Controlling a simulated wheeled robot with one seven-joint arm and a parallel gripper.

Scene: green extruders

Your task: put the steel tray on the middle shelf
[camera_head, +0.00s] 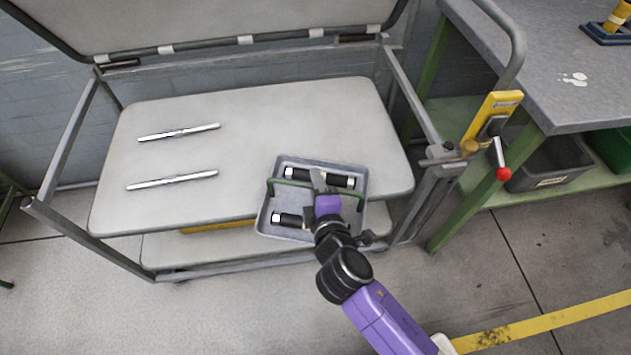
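The steel tray (263,222) is a grey shallow tray with a dark green bar handle (285,182) across it. It holds black cylindrical parts with light ends (290,219). It is at the front right of the cart's middle shelf (250,130), overlapping the shelf's front edge in the picture. I cannot tell whether it touches the shelf. My gripper (319,181) is over the tray at the handle, at the end of my purple and black arm. Its fingers look closed around the bar, but my wrist hides part of the grip.
Two silver rods (175,132) lie on the left of the shelf, with free room right of them. A raised top panel (200,22) and grey frame posts (70,145) bound the cart. A lever with a red knob (503,174) and a workbench (560,75) stand right.

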